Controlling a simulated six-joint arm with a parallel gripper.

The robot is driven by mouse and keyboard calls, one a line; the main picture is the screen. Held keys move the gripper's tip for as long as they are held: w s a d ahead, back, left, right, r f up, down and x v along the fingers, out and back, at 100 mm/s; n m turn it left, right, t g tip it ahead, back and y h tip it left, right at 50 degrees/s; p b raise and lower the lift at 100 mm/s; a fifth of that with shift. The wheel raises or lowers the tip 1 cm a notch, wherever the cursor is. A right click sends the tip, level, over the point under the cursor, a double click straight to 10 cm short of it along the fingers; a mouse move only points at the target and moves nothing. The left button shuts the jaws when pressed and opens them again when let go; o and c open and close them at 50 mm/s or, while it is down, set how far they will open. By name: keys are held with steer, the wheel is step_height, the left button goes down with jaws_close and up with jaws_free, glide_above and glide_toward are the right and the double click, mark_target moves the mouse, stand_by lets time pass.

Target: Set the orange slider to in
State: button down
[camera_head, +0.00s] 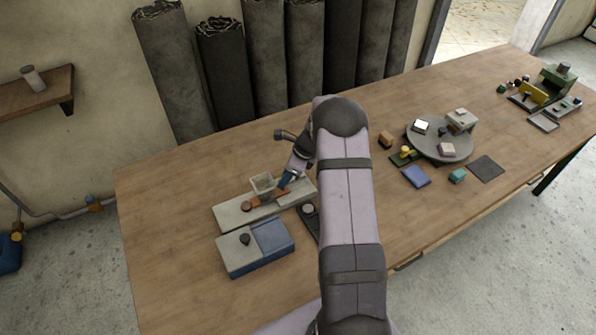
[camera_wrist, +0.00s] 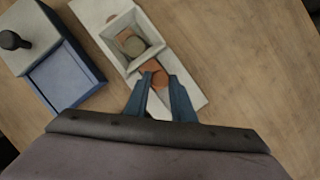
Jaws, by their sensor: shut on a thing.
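The orange slider (camera_wrist: 152,68) lies along a pale grey base plate (camera_head: 230,215), running under a beige square funnel-like box (camera_head: 262,183). One orange end (camera_head: 247,206) shows on the left of the box in the head view. In the wrist view the other end is between the blue fingers of my gripper (camera_wrist: 160,82), which is shut on its knob. The box also shows in the wrist view (camera_wrist: 112,42), with a round grey-green thing (camera_wrist: 134,46) inside. In the head view my gripper (camera_head: 282,186) is just right of the box; the arm partly hides it.
A blue and grey box (camera_head: 262,255) with a dark knob stands in front of the base plate. A dark piece with a round pale top (camera_head: 308,209) lies close to the right. A round grey turntable (camera_head: 425,143) with blocks is farther right. The table's left end is clear.

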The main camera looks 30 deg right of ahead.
steer(key=shift+a, duration=0.25)
steer(key=c, duration=1.5)
jaws_free()
steer(key=shift+a, duration=0.1)
steer(key=shift+s+d+r+b, duration=0.2)
steer(key=shift+d+r+b, duration=0.15)
steer(key=shift+r, duration=0.3)
steer(key=shift+b+v, duration=0.65)
steer(key=shift+v, duration=2.35)
